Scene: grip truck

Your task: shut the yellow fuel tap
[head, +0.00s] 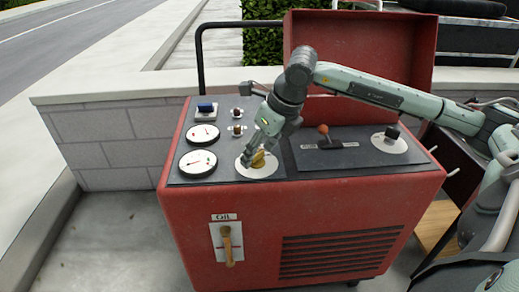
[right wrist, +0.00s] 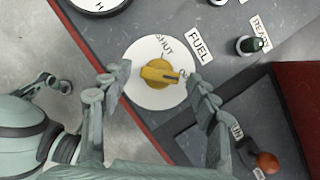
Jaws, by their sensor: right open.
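The yellow fuel tap (right wrist: 160,73) is a knob on a round white plate (right wrist: 143,93) in the right wrist view. Its pointed end faces a label partly hidden by a finger, away from the word SHUT (right wrist: 164,44). The tap also shows in the head view (head: 258,160) on the red machine's top panel. My right gripper (right wrist: 163,85) is open, with one finger on each side of the tap. I see gaps between the fingers and the knob.
The red machine (head: 300,230) has two gauges (head: 203,134) left of the tap. A lever with an orange ball (head: 323,129) and a black knob (head: 392,132) stand to its right. A raised red lid (head: 365,45) is behind. A FUEL label (right wrist: 199,45) lies beside the plate.

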